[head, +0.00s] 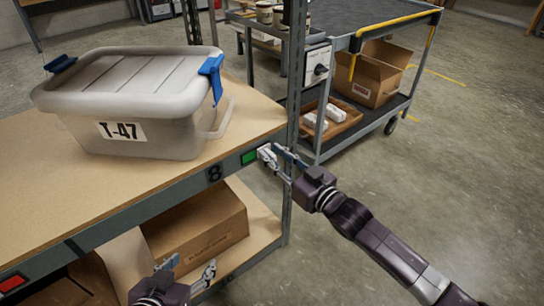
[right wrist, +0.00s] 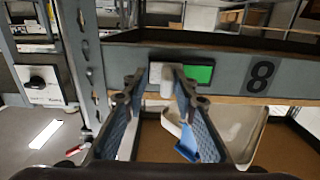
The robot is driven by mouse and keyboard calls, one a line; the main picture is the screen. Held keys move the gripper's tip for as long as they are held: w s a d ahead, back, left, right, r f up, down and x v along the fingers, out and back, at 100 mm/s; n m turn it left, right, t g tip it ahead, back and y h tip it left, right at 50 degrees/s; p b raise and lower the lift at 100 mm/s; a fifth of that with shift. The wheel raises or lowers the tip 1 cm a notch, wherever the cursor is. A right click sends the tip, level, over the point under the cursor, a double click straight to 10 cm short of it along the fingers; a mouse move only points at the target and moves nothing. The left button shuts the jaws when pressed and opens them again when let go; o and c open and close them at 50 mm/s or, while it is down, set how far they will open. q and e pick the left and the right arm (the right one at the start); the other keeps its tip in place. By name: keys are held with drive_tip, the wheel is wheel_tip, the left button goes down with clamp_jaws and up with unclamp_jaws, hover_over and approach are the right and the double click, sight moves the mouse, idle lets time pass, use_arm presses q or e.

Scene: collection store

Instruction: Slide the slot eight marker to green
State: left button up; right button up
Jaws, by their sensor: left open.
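The slot eight marker is on the shelf's front edge beside the black number 8 (head: 214,173). Its green window (head: 249,157) shows, and it also shows in the right wrist view (right wrist: 198,74). A pale slider tab (right wrist: 167,80) sits at the end of the green, on the side away from the 8. My right gripper (head: 277,158) is at the marker, its fingers on either side of the tab. A gap shows beside the tab, so the fingers look open; contact is unclear. My left gripper (head: 188,272) is open and empty, low in front of the lower shelf.
A grey tote (head: 140,135) labelled T-47 stands on the shelf above. A shelf post (head: 292,90) rises close beside my right gripper. A cardboard box (head: 200,225) is on the lower shelf. A cart (head: 375,120) stands behind; floor at right is clear.

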drive_tip(key=shift+a, duration=0.1)
drive_tip(key=shift+s, duration=0.2)
drive_tip(key=v, duration=1.1)
drive_tip(key=shift+s+d, duration=0.25)
drive_tip(key=shift+d, duration=0.05)
